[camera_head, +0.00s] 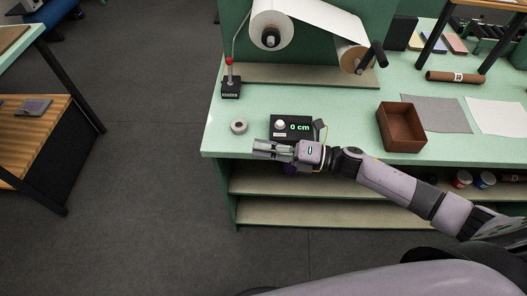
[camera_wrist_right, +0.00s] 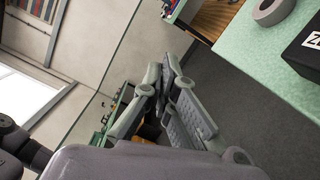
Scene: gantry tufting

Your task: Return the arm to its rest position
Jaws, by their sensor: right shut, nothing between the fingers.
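My right arm (camera_head: 390,182) comes in from the right in the head view and reaches left along the front edge of the green bench. My right gripper (camera_head: 268,149) is at the bench's front left corner, in front of the black display box (camera_head: 289,124) that reads "0 cm". The fingers are together with nothing between them. In the right wrist view the gripper (camera_wrist_right: 165,84) also shows shut and empty, pointing past the bench edge. My left gripper is not in view.
The green bench (camera_head: 222,136) holds a grey tape ring (camera_head: 239,127), a red-knobbed lever box (camera_head: 231,88), a paper roll (camera_head: 271,25) and a brown open box (camera_head: 402,127). Shelves run below the bench top. Open dark floor (camera_head: 140,110) lies left, before a wooden table (camera_head: 40,125).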

